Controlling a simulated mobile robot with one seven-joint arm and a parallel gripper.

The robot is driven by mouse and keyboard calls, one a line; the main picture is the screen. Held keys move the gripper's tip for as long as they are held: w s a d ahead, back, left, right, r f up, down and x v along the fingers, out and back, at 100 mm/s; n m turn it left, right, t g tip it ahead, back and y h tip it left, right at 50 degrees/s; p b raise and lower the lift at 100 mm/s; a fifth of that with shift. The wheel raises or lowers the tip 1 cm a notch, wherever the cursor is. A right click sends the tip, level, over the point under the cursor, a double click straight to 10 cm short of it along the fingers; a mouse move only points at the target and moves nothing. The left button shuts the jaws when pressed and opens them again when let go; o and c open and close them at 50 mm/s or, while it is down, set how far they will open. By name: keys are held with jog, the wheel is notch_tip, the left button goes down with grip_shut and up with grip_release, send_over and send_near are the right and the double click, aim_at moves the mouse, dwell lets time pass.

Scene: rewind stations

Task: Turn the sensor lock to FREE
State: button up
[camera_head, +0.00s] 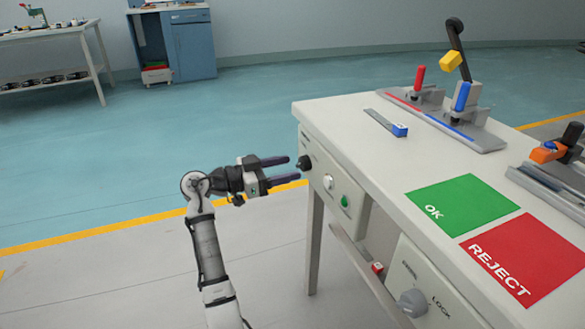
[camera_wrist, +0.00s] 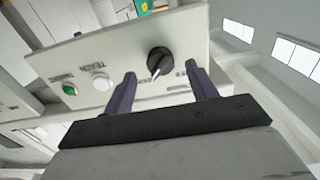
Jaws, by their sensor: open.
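A black knob (camera_head: 304,163) sticks out of the far end of the upper control panel on the bench front. In the wrist view, the knob (camera_wrist: 159,58) carries a white pointer aimed down and slightly left. The small labels around it are too small to read surely. My gripper (camera_head: 293,168) is open just in front of this knob. In the wrist view, my gripper's fingers (camera_wrist: 161,72) stand on either side of the knob, with gaps showing. A grey knob (camera_head: 412,302) with the word LOCK beside it is on a lower panel.
A white button (camera_head: 328,182) and a green button (camera_head: 345,201) sit beside the black knob. The bench top (camera_head: 340,125) holds a green OK mat (camera_head: 462,204), a red REJECT mat (camera_head: 514,257) and a clamp fixture (camera_head: 440,118).

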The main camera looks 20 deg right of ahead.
aim_at(303, 164)
jog(key=shift+d, duration=1.25)
jog(key=c, duration=1)
